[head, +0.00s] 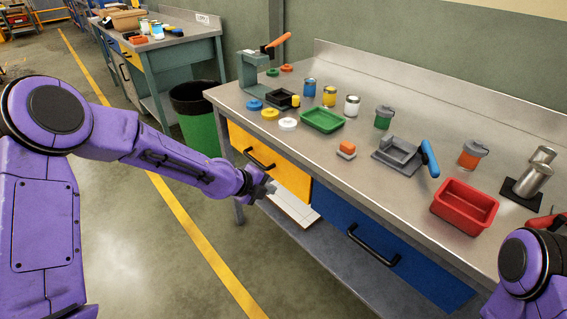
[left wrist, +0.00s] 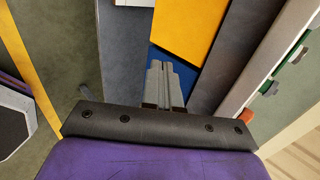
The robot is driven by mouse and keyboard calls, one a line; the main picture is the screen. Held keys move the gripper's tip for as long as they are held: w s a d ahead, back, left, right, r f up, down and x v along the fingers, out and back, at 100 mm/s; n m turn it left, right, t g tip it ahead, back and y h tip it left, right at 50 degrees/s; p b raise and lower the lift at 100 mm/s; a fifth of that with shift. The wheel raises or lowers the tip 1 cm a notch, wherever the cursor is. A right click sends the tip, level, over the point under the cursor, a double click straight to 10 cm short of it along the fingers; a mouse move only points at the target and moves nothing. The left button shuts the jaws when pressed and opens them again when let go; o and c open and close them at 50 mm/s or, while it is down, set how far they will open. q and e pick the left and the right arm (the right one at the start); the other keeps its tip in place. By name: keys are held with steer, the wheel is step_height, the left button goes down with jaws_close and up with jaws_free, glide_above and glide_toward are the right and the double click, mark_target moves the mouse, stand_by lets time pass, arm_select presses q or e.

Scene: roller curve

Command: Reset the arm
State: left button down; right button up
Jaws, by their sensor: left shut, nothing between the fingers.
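My left arm (head: 165,160) is purple and reaches in from the left in the head view, in front of the workbench. My left gripper (head: 267,189) is in front of the yellow drawer (head: 285,173), near its lower part and below the bench top. It is shut and empty. In the left wrist view its two grey fingers (left wrist: 164,82) lie together with nothing between them. Part of my right arm (head: 527,262) shows at the bottom right of the head view; its gripper is not visible.
The metal bench top (head: 350,115) holds a green tray (head: 322,121), a red bin (head: 464,207), a grey fixture with a blue handle (head: 430,158), and several jars and lids. A blue drawer (head: 385,250) is right of the yellow one. A green trash can (head: 201,125) stands behind my left arm.

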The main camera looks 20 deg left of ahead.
arm_select(q)
steer(key=s+f+n+t+y, duration=0.15)
steer(key=s+f+n, duration=0.4)
steer(key=n, duration=0.75)
steer(key=s+f+n+g+y, duration=0.15)
steer(key=s+f+n, duration=0.4)
steer(key=n, duration=0.65)
steer(key=s+a+f+n+g+y, duration=0.1)
steer(key=s+a+f+n, duration=0.1)
steer(key=s, duration=0.7)
steer(key=s+a+f+n+g+y, duration=0.2)
steer(key=s+f, duration=0.3)
steer(key=s, duration=0.3)
steer(key=s+a+f+n+g+y, duration=0.1)
steer(key=s+a+f, duration=0.3)
steer(key=s, duration=0.5)
steer(key=shift+s+n+g+y, duration=0.35)
steer(key=shift+n+g+y, duration=0.05)
steer(key=shift+g+y, duration=0.1)
